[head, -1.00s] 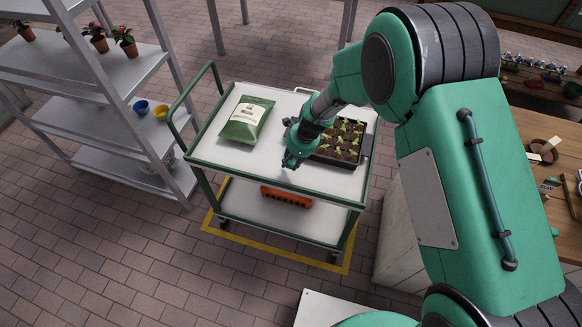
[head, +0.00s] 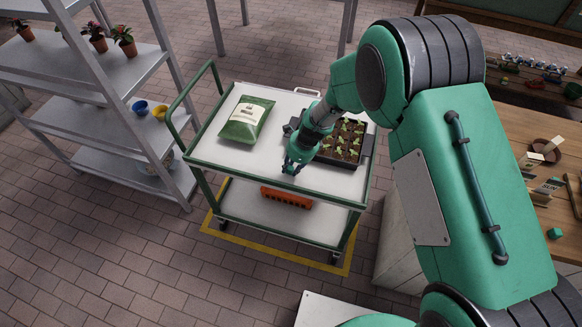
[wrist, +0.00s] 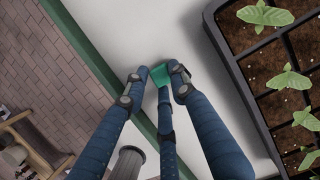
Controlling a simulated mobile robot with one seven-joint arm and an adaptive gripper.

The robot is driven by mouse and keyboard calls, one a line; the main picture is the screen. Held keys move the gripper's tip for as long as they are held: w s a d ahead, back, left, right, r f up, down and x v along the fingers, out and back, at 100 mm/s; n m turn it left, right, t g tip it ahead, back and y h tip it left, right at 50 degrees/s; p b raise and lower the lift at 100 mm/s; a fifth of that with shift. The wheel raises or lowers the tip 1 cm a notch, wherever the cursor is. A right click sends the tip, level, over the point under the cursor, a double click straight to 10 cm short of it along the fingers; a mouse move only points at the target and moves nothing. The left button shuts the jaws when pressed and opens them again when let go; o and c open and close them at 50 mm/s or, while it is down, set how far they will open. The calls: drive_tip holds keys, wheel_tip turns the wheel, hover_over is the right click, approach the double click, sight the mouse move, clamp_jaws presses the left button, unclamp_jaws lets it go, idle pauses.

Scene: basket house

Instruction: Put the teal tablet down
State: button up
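The teal tablet (wrist: 159,76) is a small teal piece between my fingertips in the wrist view, partly covered by the dark fingers. My gripper (head: 291,168) is closed around it over the front part of the trolley's white top (head: 225,155). In the wrist view my gripper (wrist: 162,84) has its fingers pointing at the bare white surface near the green edge rail. I cannot tell whether the tablet touches the surface.
A black seedling tray (head: 342,142) lies just right of my gripper; it is also close in the wrist view (wrist: 240,82). A green bag (head: 247,120) lies on the left of the trolley top. Bare surface lies between them. An orange crate (head: 287,197) is on the lower shelf.

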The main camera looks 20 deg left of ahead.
drive_tip(key=o, duration=0.4)
drive_tip(key=shift+r, duration=0.1)
drive_tip(key=p+v, duration=0.3)
drive_tip(key=v, duration=0.9)
idle(0.7)
